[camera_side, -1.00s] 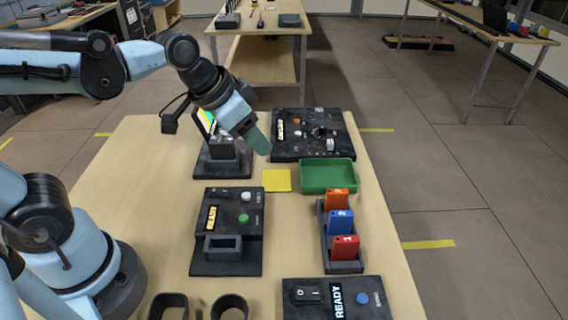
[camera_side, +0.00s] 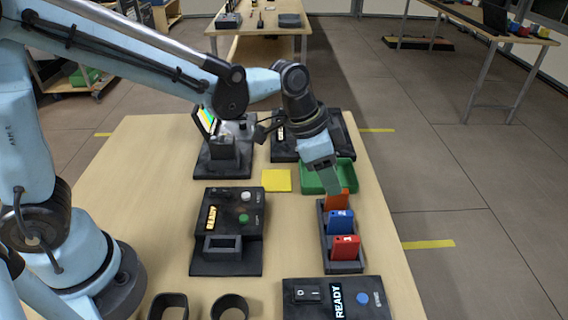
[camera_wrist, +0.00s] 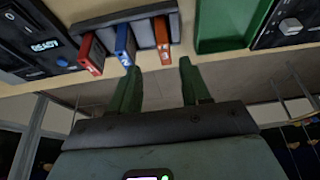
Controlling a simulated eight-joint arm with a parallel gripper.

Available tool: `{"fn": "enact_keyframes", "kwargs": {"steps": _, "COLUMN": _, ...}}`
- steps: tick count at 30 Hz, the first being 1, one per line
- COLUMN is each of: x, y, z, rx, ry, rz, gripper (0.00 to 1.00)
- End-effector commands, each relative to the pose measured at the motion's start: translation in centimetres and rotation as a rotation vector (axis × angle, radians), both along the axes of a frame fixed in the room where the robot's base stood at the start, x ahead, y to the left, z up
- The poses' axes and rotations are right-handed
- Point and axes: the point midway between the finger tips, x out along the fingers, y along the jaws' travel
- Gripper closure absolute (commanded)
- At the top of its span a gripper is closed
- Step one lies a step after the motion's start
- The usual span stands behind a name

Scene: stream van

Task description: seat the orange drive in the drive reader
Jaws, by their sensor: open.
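The orange drive (camera_side: 340,201) stands upright in the far slot of a black rack (camera_side: 328,255), behind a blue drive (camera_side: 340,222) and a red drive (camera_side: 343,247). In the wrist view the orange drive (camera_wrist: 161,35) is ahead of and between my fingertips. My gripper (camera_side: 333,187) is open and empty, with its green fingers just above and behind the orange drive; in the wrist view my gripper (camera_wrist: 157,66) shows two spread fingers. A black unit with an amber lit label and an open rectangular socket (camera_side: 222,245) looks like the drive reader; its socket appears empty.
A green tray (camera_side: 312,188) lies just behind the rack, partly hidden by my gripper. A yellow pad (camera_side: 277,180) lies left of it. A black switch panel (camera_side: 337,299) is at the front. A screen unit (camera_side: 224,155) stands at the back. The table's left part is clear.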

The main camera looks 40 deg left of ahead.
Motion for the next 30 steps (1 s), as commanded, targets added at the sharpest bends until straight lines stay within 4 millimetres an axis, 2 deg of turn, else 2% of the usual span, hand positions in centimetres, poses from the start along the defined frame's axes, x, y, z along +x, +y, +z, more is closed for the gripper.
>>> {"fn": "enact_keyframes", "kwargs": {"steps": 10, "x": 0.7, "y": -0.4, "z": -1.9, "rx": 0.0, "ry": 0.0, "rz": 0.001, "gripper": 0.53}}
{"fn": "enact_keyframes", "kwargs": {"steps": 21, "x": 2.1, "y": -1.1, "z": -5.6, "rx": 0.0, "ry": 0.0, "rz": 0.001, "gripper": 0.53}}
{"fn": "enact_keyframes", "kwargs": {"steps": 30, "x": 2.2, "y": -1.2, "z": -6.1, "rx": 0.0, "ry": 0.0, "rz": 0.001, "gripper": 0.53}}
